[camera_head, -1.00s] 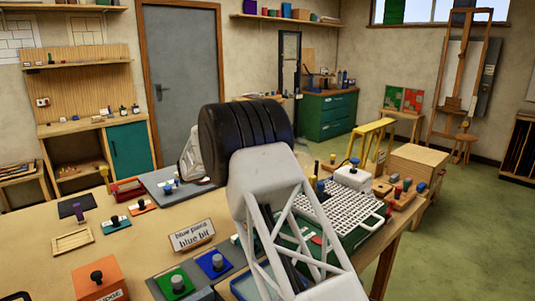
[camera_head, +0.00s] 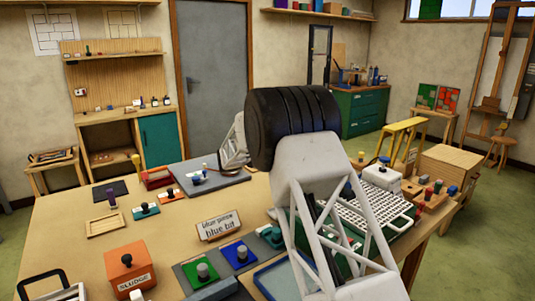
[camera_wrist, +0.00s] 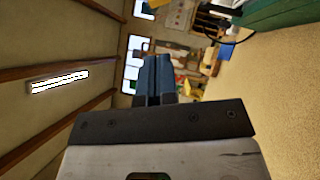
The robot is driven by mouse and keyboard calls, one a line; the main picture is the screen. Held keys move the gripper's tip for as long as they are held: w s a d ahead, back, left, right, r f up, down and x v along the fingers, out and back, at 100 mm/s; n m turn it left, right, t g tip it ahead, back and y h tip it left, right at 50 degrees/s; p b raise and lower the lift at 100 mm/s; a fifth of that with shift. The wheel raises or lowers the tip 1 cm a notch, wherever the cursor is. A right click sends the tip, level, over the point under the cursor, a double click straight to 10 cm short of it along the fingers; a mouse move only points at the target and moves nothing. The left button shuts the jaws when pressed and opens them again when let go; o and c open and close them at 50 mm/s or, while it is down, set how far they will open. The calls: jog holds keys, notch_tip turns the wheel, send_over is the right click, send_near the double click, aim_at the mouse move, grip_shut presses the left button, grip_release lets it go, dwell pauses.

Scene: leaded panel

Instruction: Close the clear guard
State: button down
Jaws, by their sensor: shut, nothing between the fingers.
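I cannot make out the clear guard for certain. A black-framed loop on a pale block (camera_head: 50,288) is cut off at the lower left of the head view, and I cannot tell whether it is the guard. My gripper shows in the wrist view as two dark blue fingers (camera_wrist: 152,82), shut together and empty. It points into the room, with no task object at its tips. In the head view my arm stands over the right part of the bench, and my fingers cannot be made out there.
A white grid rack (camera_head: 375,215) lies right of my arm. The left bench middle is fairly clear.

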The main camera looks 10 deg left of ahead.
jog(key=s+d+r, duration=0.1)
jog(key=d+r, duration=0.1)
jog(key=d, duration=0.6)
jog(key=shift+s+r, duration=0.2)
jog(key=shift+r, duration=0.1)
jog(key=shift+d+r, duration=0.1)
jog(key=shift+d, duration=0.05)
jog(key=shift+s+r+m+g+y, duration=0.15)
jog(key=shift+m+g+y, duration=0.15)
jog(key=shift+m, duration=0.3)
